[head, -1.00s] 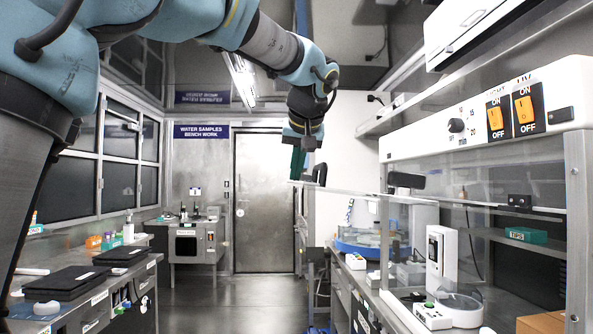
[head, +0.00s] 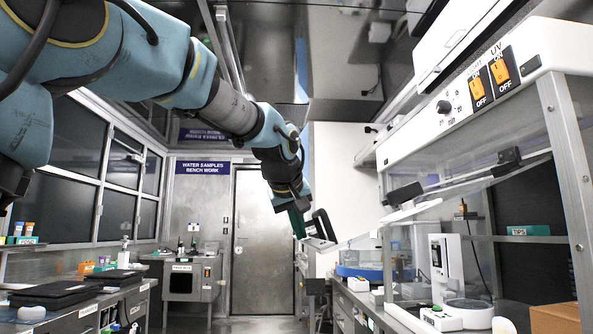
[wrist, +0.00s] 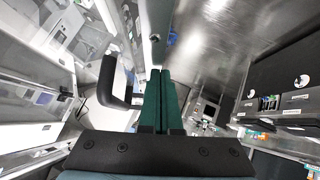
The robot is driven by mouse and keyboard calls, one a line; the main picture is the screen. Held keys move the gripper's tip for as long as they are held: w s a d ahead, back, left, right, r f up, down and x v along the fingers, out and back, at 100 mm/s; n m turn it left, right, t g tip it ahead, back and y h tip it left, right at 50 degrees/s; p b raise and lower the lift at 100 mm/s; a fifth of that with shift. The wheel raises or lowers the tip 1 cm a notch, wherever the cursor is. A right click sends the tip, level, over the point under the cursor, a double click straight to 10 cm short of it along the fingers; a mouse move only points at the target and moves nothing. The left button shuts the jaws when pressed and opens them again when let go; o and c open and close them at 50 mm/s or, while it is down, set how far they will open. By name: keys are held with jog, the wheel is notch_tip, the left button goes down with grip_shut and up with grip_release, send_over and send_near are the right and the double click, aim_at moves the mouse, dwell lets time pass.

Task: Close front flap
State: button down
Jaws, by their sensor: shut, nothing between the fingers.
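The front flap (head: 365,233) is a clear panel on the hood at the right. It juts out to the left from the hood front and slopes in the picture. A black bow handle (head: 322,225) stands at its outer end and shows left of the fingers in the wrist view (wrist: 112,88). My gripper (head: 299,222) is shut and empty, its teal fingers together in the wrist view (wrist: 160,95). It is beside the handle, on its left in the head view. Whether the fingers touch the flap is unclear.
The hood's control panel (head: 470,100) with orange switches is above the flap. A white instrument (head: 445,258) and a round-plate device (head: 468,312) stand in the hood area. A left bench (head: 100,305) carries black cases. The aisle between benches looks free.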

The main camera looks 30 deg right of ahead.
jog(key=s+d+f+n+h+b, duration=0.1)
jog(key=s+d+f+h+b, duration=0.1)
jog(key=d+f+b, duration=0.35)
jog(key=s+d+f+n+g+h+b, duration=0.1)
jog(key=d+f+b, duration=0.1)
jog(key=f+b, duration=0.5)
jog(key=s+d+f+n+h+b, duration=0.1)
jog(key=s+d+f+h+b, duration=0.1)
jog(key=d+f+b, duration=0.45)
jog(key=s+d+f+n+h+b, duration=0.1)
jog(key=s+d+f+h+b, duration=0.1)
jog(key=s+d+f+b, duration=0.2)
jog(key=s+d+f+n+h+b, duration=0.2)
jog(key=s+d+f+b, duration=0.2)
jog(key=d, duration=0.7)
jog(key=shift+s+d+f+n+h+b, duration=0.15)
jog(key=shift+s+f+n+h+b, duration=0.3)
jog(key=shift+f, duration=0.65)
jog(key=shift+w, duration=0.15)
